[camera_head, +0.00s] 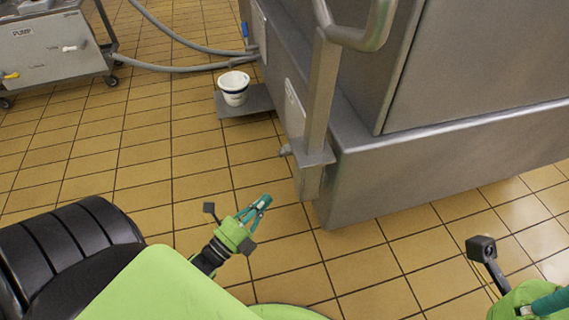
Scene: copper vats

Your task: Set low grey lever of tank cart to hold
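A large grey steel tank cart (450,135) stands at the right, with a bent tube handle on its near corner. A small grey lever (285,150) sticks out low on its left side, near the corner bracket; its exact setting is too small to read. My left gripper (266,201) is below that lever in the picture, apart from the cart. Its teal fingers come together at the tips, and nothing shows between them. My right gripper (548,302) is cut off at the lower right edge, so its fingertips are hidden.
A pump cart (45,55) with a yellow and a white lever stands at the upper left. Grey hoses (180,67) run from it to the tank cart. A white bucket (234,88) sits on a low grey plate (226,108). Tiled floor is free in between.

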